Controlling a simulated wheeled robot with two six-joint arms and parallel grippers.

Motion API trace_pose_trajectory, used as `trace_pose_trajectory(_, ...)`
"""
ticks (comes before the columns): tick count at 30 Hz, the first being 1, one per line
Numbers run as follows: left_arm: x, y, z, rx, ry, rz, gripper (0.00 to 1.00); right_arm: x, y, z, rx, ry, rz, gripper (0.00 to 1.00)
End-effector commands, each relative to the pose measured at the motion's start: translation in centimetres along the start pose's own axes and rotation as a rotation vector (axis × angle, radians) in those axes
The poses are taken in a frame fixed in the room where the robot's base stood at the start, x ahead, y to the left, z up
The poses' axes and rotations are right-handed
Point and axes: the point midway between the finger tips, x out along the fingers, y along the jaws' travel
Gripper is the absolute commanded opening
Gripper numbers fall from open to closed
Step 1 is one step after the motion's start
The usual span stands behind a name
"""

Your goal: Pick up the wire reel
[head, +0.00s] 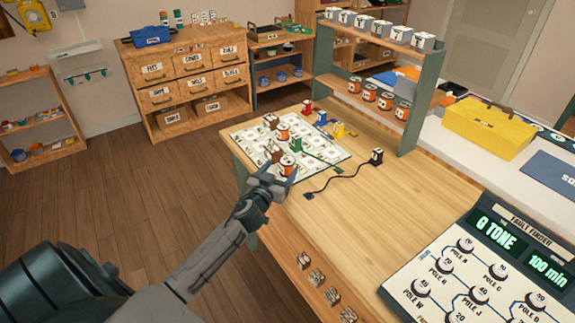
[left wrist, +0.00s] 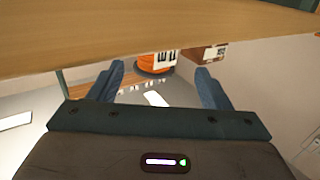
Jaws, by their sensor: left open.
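My right gripper is not in view.
The white board (head: 330,155) bears small blocks and reels. A black cable (head: 340,178) lies to its right. Several orange reels (head: 370,94) stand on the shelf behind. A fault finder panel (head: 470,275) lies at the lower right. The table's front middle is clear.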

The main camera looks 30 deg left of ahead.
Motion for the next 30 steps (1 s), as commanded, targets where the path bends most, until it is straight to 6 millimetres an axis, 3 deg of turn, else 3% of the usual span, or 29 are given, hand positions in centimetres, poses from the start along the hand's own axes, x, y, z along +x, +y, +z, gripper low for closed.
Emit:
trace_pose_trajectory(9, 4.2, 0.6, 0.1, -0.002, 0.001, 0.0, 0.72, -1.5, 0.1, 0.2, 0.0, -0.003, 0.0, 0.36)
trace_pose_trajectory(18, 4.6, 0.7, 0.3, 0.0, 0.001, 0.001, 0.72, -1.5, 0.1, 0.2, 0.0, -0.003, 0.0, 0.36)
trace_pose_trajectory(26, 4.6, 0.7, 0.3, 0.0, 0.001, 0.001, 0.23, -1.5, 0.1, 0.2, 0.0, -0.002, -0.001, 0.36)
trace_pose_trajectory(30, 4.6, 0.7, 0.3, 0.0, 0.001, 0.001, 0.21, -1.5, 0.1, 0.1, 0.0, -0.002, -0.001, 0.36)
